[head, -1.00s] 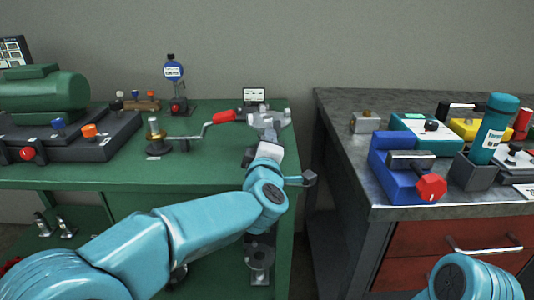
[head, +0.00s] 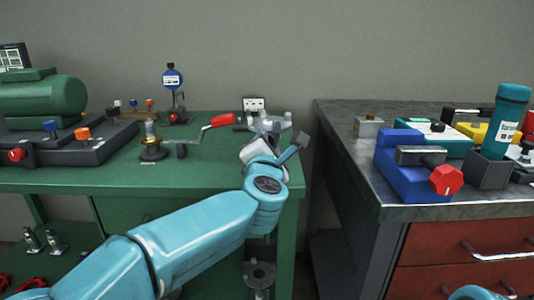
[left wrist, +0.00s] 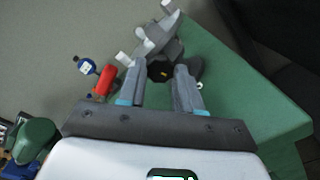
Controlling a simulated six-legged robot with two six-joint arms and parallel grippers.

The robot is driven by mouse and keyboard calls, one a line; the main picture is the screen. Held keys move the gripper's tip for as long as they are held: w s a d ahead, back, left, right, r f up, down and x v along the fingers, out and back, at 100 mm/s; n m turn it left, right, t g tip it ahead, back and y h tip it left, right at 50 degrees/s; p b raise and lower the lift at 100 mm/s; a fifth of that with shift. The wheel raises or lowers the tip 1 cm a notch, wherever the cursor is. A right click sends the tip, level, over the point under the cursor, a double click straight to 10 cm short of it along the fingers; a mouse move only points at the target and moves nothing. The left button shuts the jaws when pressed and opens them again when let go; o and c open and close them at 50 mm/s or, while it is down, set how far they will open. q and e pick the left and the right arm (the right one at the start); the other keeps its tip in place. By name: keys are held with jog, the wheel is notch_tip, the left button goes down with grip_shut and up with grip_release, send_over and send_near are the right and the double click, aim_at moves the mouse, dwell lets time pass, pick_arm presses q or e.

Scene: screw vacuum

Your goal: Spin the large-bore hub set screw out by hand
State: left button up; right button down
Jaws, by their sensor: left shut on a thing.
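A grey metal fitting with several stubby arms (head: 268,123) stands at the right end of the green bench. In the left wrist view it (left wrist: 158,38) rises just past my fingers. My left gripper (left wrist: 158,82) reaches it from the front, its two fingers on either side of a dark round screw head (left wrist: 160,70) with a small yellow mark. The gripper is shut on this head. In the head view my wrist hides the head and most of the fingers. My right gripper is out of view; only a bit of my right arm shows at the bottom right.
A red-handled crank (head: 222,121) lies close left of the fitting. A brass-based fixture (head: 152,148) and a dial gauge (head: 173,80) stand further left. On the grey bench, a blue block (head: 402,165) carries a red knob (head: 446,180). A gap separates the benches.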

pick_arm(q)
jog(key=shift+n+b, duration=0.6)
jog(key=shift+n, duration=0.6)
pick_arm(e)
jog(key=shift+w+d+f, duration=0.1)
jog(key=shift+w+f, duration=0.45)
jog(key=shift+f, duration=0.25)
pick_arm(q)
jog(key=shift+n, duration=0.3)
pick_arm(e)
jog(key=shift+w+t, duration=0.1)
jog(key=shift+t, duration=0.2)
pick_arm(q)
jog(key=o, duration=1)
jog(key=shift+o, duration=0.2)
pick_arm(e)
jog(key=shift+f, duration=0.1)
pick_arm(q)
jog(key=s, duration=1.6)
jog(key=shift+s+a+p, duration=0.15)
jog(key=shift+a+p, duration=0.15)
jog(key=shift+a, duration=0.05)
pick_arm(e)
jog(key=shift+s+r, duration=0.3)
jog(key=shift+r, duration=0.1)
